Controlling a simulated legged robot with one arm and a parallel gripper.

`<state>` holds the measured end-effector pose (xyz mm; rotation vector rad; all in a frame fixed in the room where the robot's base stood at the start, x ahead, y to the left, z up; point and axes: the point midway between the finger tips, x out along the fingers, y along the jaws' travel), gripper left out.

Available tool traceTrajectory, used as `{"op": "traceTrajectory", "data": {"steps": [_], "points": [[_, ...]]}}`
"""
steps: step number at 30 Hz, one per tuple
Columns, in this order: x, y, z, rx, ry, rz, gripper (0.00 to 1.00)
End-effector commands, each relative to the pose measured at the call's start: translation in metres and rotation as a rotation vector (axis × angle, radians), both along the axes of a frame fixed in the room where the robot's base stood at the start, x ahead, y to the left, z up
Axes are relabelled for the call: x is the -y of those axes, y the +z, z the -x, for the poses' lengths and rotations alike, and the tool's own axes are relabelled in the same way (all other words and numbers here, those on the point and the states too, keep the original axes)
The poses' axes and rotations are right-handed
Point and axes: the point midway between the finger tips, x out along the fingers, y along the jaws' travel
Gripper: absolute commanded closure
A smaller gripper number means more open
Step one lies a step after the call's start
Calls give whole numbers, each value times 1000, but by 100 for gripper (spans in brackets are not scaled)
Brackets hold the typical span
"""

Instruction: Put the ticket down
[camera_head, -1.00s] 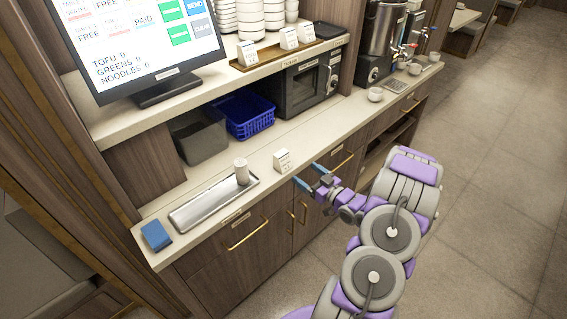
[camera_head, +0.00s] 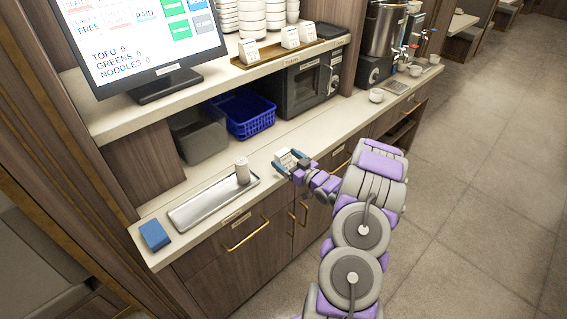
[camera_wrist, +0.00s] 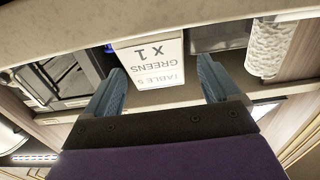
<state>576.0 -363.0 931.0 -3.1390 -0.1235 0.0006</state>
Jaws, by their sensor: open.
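The white ticket (camera_head: 287,156) stands upright on the counter, right of the metal tray. My gripper (camera_head: 291,167) is open at it, with a blue finger to each side. In the wrist view the ticket (camera_wrist: 150,68) shows upside down and reads "TABLE 5 GREENS x1". It lies between the fingertips of my gripper (camera_wrist: 160,64). The left finger is close to its edge, and a gap shows by the right finger. I cannot tell if the left finger touches it. The ticket's base is partly hidden by the gripper in the head view.
A blue block (camera_head: 154,235) lies at the counter's left end. A blue basket (camera_head: 250,118) and a microwave (camera_head: 309,84) stand behind.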

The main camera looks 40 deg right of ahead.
Motion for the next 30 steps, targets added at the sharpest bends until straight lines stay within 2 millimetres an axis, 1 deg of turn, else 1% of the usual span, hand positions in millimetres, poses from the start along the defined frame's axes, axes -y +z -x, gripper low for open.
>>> {"op": "traceTrajectory", "data": {"steps": [7,27,28,30], "points": [[4,-1,-1,0,-1,-2,11],[2,-1,-1,0,-1,-1,75],[2,-1,-1,0,-1,-1,77],[3,-1,-1,0,-1,-1,77]]}}
